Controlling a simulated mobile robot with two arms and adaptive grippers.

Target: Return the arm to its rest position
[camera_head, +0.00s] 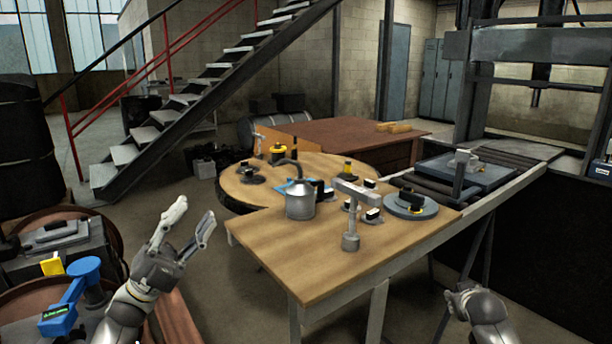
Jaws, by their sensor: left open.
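My left arm comes up from the lower left in the head view. Its gripper (197,208) is open, with two pale fingers spread apart and nothing between them. It is left of the wooden table (345,262) and apart from it. My right gripper (458,296) is at the lower right, beyond the table's right front edge. It is seen small and end-on, and I cannot tell whether its fingers are open or shut.
A metal oil can (300,203), a grey T-shaped part (351,216) and a grey disc (410,206) stand on the table. A blue device (75,293) is at the lower left near my left arm. Stairs (190,95) rise behind. Floor shows between left arm and table.

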